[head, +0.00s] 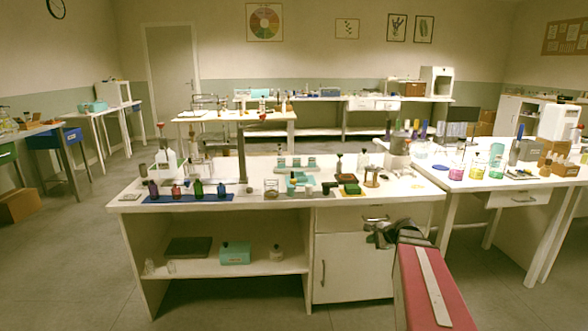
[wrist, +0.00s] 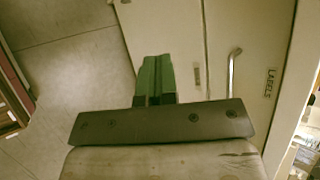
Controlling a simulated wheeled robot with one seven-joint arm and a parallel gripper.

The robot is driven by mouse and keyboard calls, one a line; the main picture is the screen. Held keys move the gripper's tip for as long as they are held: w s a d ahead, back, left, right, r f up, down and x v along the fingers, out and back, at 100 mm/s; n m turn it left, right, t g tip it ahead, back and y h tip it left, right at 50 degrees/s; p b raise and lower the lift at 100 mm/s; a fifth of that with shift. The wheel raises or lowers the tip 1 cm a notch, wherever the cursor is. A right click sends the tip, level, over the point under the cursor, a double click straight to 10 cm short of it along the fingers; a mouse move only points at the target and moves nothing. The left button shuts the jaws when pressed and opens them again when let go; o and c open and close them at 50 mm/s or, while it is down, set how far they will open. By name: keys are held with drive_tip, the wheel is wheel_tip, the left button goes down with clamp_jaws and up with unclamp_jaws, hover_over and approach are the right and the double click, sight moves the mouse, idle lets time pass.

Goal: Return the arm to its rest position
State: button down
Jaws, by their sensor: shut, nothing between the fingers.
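My gripper (head: 372,234) is in front of the white workbench (head: 420,213), below its top and beside the cabinet door. In the wrist view my gripper (wrist: 155,75) shows its green fingers pressed together, with nothing between them. Behind them are the floor and the white cabinet front with a metal handle (wrist: 233,72) and a "LABELS" tag (wrist: 270,85). My arm reaches in from the lower right of the head view.
A blue mat (head: 160,199) with several small coloured bottles lies on the bench's left. A teal box (head: 235,253) stands on the open shelf below. A second white table (head: 450,182) with glassware stands at the right.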

drive_tip(key=s+a+f+n+g+h, duration=0.3)
drive_tip(key=s+a+f+n, duration=0.1)
drive_tip(key=s+a+n, duration=0.2)
drive_tip(key=s+a+f+n+g+h, duration=0.3)
drive_tip(key=s+a+n, duration=0.3)
drive_tip(key=s+n, duration=0.3)
drive_tip(key=shift+s+f+n+g, duration=0.3)
drive_tip(key=shift+s+f+g, duration=0.4)
drive_tip(key=shift+s, duration=0.55)
